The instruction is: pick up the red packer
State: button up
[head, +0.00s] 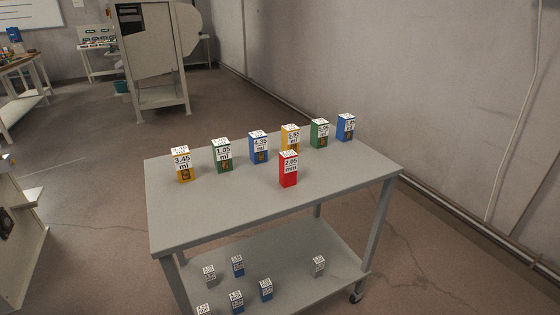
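The red packer (288,170) is a small upright box with a white label reading "2.05 mm". It stands on the top of the grey cart (200,219), right of the middle and in front of a row of other boxes. Nothing covers it from this view. My gripper is not in view.
Behind the red box stand a yellow box (183,165), a green box (223,156), a blue box (258,148) and several more. The cart's lower shelf (290,250) holds several blue and grey boxes. The front of the cart top is clear. A wall (400,90) runs along the right.

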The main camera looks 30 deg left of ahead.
aim_at(288, 159)
jog(key=u, duration=0.4)
jog(key=i, duration=0.65)
jog(key=u, duration=1.1)
jog(key=i, duration=0.5)
jog(key=u, duration=0.45)
